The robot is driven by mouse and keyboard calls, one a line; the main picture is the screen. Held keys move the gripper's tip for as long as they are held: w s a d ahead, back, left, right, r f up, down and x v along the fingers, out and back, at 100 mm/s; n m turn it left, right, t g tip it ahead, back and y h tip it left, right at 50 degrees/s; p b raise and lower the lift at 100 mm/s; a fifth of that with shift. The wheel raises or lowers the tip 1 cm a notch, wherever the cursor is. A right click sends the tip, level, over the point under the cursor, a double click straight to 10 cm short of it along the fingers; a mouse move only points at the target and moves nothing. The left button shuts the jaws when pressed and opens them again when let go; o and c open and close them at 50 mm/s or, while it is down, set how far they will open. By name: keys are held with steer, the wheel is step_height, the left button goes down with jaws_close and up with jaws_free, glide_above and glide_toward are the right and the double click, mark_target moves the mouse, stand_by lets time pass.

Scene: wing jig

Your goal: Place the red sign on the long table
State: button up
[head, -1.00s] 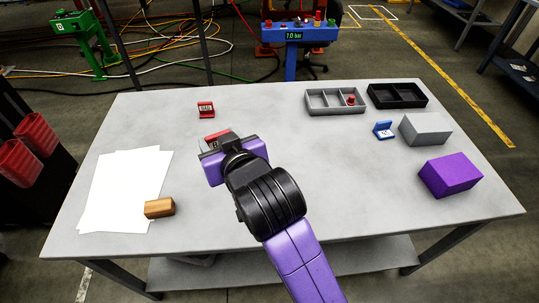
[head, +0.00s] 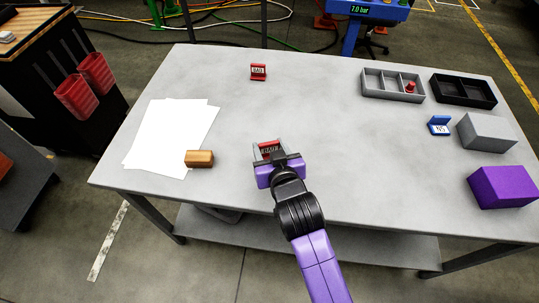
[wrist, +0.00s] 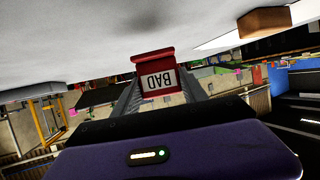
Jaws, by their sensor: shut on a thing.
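A red sign (head: 268,150) with a white face is in my gripper (head: 274,158), over the front part of the long grey table (head: 330,120). In the wrist view the same sign (wrist: 155,80) reads BAD upside down, between the fingers (wrist: 158,92). My gripper is shut on it. Whether its base touches the tabletop (wrist: 90,35) I cannot tell. A second red sign (head: 258,72) stands alone near the table's back edge.
White papers (head: 165,135) and a wooden block (head: 199,158) lie to the left. The table's middle is clear.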

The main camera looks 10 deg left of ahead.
steer(key=shift+f, duration=1.9)
steer(key=shift+f, duration=0.15)
steer(key=o, duration=1.3)
steer(key=shift+o, duration=0.2)
steer(key=shift+r, duration=0.2)
steer(key=v, duration=1.2)
